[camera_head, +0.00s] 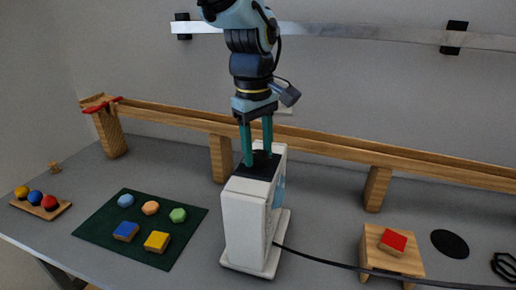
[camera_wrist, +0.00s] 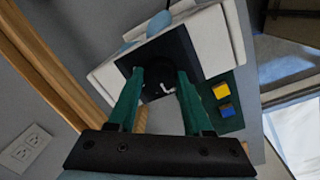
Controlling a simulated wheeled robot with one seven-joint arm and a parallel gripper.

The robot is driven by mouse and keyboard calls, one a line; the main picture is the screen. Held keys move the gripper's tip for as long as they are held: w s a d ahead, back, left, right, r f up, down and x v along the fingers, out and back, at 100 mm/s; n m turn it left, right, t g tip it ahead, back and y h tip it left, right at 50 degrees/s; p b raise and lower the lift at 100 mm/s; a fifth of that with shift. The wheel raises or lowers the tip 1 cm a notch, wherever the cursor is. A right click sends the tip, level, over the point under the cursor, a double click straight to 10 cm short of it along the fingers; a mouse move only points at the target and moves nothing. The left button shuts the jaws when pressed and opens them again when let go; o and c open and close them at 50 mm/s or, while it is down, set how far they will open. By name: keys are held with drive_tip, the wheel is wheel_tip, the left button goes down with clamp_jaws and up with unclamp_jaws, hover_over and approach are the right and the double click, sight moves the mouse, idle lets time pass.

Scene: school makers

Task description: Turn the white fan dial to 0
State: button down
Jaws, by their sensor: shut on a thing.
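The white fan (camera_head: 245,220) stands upright on the grey table, with a black panel (camera_head: 243,172) on its top. Its white body also shows in the wrist view (camera_wrist: 210,42). My gripper (camera_head: 258,160) points straight down onto that panel, its two green fingers on either side of the dark dial. In the wrist view my gripper (camera_wrist: 160,75) has its fingertips at the black top panel (camera_wrist: 183,50). It is shut on the dial, which is mostly hidden between the fingers. White marks show on the panel near the fingertips; I cannot read the dial's setting.
A wooden ramp track (camera_head: 320,147) on posts runs behind the fan. A green mat (camera_head: 100,220) with several coloured pieces lies to the left. A wooden stool (camera_head: 375,255) with a red block (camera_head: 393,242) stands right. A black cable (camera_head: 340,265) runs right from the fan.

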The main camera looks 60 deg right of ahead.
sight(255, 155)
idle(0.3)
drive_tip(key=shift+c, duration=1.6)
unclamp_jaws()
wheel_tip(255, 155, up, 11)
drive_tip(key=b, duration=0.2)
drive_tip(key=shift+w+a, duration=0.15)
drive_tip(key=shift+a, duration=0.2)
drive_tip(key=shift+f, duration=0.15)
